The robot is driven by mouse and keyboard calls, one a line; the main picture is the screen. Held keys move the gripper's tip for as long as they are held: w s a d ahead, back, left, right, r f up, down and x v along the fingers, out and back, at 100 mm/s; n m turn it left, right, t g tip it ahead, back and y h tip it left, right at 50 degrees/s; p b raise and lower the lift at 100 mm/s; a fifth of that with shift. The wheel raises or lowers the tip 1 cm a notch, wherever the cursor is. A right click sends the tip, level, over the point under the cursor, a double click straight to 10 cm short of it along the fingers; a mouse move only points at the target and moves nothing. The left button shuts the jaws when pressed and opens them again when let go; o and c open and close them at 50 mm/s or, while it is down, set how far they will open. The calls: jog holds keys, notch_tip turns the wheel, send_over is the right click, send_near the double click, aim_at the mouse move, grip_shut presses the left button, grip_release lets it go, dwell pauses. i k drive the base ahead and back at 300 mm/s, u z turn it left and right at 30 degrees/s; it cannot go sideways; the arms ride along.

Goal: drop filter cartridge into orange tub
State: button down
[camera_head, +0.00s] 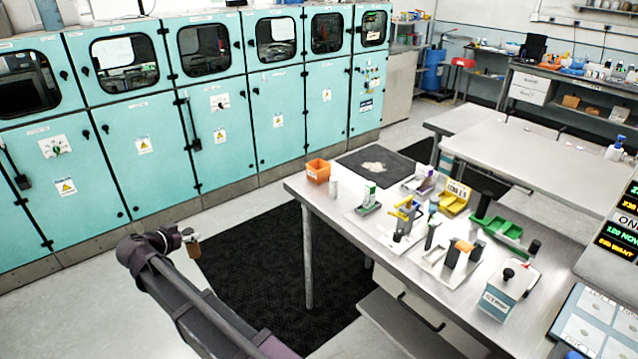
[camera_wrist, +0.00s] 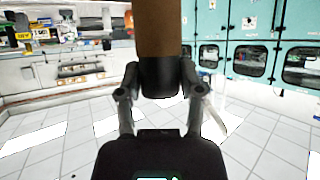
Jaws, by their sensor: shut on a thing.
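My gripper (camera_wrist: 158,92) is shut on a brown cylinder with a dark end, which appears to be the filter cartridge (camera_wrist: 157,38). In the head view the gripper (camera_head: 187,236) is at the left, over the floor and away from the table, with the small brown cartridge (camera_head: 194,249) at its tip. The orange tub (camera_head: 318,176) stands on the far left corner of the steel table, to the right of and beyond the gripper. Its inside is mostly hidden.
A small white cylinder (camera_head: 333,187) stands close beside the tub. The steel table (camera_head: 345,228) also holds several coloured fixtures, a green tray (camera_head: 503,231) and a yellow bin (camera_head: 455,197). Teal cabinets (camera_head: 220,130) line the back. Open floor and a black mat (camera_head: 262,270) lie between arm and table.

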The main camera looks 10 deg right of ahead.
aim_at(323, 177)
jog(key=z, duration=0.05)
jog(key=k, duration=0.7)
jog(key=u, duration=0.35)
jog(key=i, duration=1.3)
jog(key=z, duration=0.45)
jog(key=i, duration=0.8)
jog(key=z, duration=0.5)
